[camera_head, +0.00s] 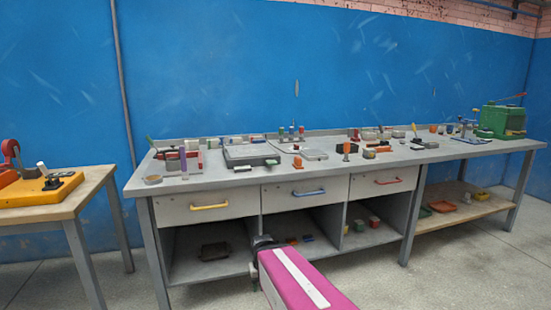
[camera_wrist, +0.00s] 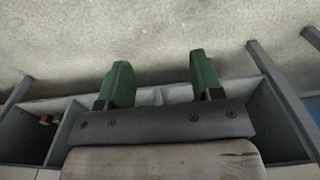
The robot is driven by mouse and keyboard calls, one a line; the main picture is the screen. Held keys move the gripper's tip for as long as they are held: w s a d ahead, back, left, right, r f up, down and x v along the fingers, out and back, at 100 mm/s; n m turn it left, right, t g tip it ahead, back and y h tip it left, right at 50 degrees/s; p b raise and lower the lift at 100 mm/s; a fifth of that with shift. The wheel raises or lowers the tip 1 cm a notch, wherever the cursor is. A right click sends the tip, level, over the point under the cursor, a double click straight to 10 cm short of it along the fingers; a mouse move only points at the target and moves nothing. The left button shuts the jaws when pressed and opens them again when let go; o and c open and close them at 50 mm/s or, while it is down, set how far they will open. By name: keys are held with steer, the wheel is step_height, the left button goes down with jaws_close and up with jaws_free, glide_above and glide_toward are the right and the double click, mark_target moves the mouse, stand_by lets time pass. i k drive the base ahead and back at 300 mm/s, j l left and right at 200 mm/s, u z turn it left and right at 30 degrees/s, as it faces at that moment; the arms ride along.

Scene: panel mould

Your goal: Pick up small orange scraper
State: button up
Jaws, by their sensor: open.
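I cannot tell for certain which item is the small orange scraper. A small orange piece (camera_head: 297,162) lies near the front edge of the grey workbench top (camera_head: 235,178), above the middle drawer. An upright orange-handled item (camera_head: 346,148) stands to its right. My gripper is open and empty, away from the bench top. In the head view my magenta arm reaches toward the bench's lower front; the fingers cannot be made out there.
The bench top is cluttered with small tools, a grey tray (camera_head: 250,154) and a green machine (camera_head: 502,121) at the far right. Drawers and open shelves are below. A wooden table (camera_head: 85,187) stands at left. The floor in front is clear.

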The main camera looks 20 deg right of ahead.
mark_target(297, 164)
steer(key=l, duration=0.6)
steer(key=i+l, duration=0.15)
steer(key=l, duration=1.1)
steer(key=i+u, duration=0.05)
